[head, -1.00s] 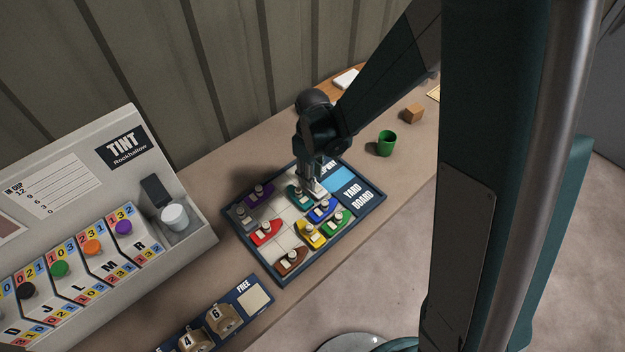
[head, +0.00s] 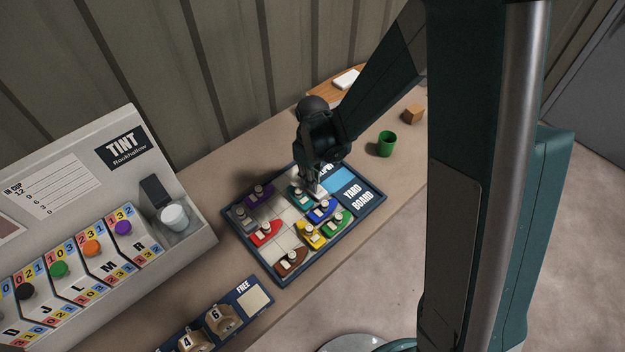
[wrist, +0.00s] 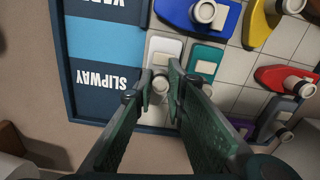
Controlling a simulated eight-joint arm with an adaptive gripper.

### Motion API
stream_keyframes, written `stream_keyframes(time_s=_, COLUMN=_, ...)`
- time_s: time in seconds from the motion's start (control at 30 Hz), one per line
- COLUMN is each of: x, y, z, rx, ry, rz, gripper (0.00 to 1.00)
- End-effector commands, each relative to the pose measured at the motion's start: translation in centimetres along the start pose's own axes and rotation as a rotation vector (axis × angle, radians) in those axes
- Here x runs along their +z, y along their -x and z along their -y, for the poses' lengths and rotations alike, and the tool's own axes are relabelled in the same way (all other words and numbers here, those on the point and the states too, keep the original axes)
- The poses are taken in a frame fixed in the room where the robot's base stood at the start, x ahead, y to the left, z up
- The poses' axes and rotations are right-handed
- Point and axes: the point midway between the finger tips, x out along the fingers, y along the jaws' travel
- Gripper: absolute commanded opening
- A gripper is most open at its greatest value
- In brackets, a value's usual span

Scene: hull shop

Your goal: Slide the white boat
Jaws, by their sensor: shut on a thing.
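The white boat (wrist: 166,45) sits on the yard board at its slipway end, beside the blue slipway area. It also shows under my gripper in the head view (head: 318,190), mostly hidden by the fingers. My gripper (wrist: 160,76) points down with its two fingers shut on the white boat's knob. The teal boat (wrist: 207,60) lies close beside the white one. The yard board (head: 376,204) has a dark raised rim and a light-blue slipway panel (head: 341,178).
Blue (head: 321,211), green (head: 337,224), yellow (head: 309,235), red (head: 264,234), brown (head: 290,264), grey (head: 242,219) and purple (head: 258,195) boats stand on the board. Its centre tiles are free. A green cup (head: 387,144) and the tint cabinet (head: 205,236) stand nearby.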

Motion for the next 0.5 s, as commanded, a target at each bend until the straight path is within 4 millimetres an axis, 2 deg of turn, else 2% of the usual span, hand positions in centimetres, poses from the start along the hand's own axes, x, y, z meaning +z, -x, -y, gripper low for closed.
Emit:
stream_keyframes(time_s=0.17, x=-1.0, y=-0.1, z=-0.1, rx=-0.001, ry=0.001, rz=0.0, gripper=0.0)
stream_keyframes(time_s=0.5, x=-6.2, y=-0.1, z=-0.9, rx=-0.001, ry=0.001, rz=0.0, gripper=0.0)
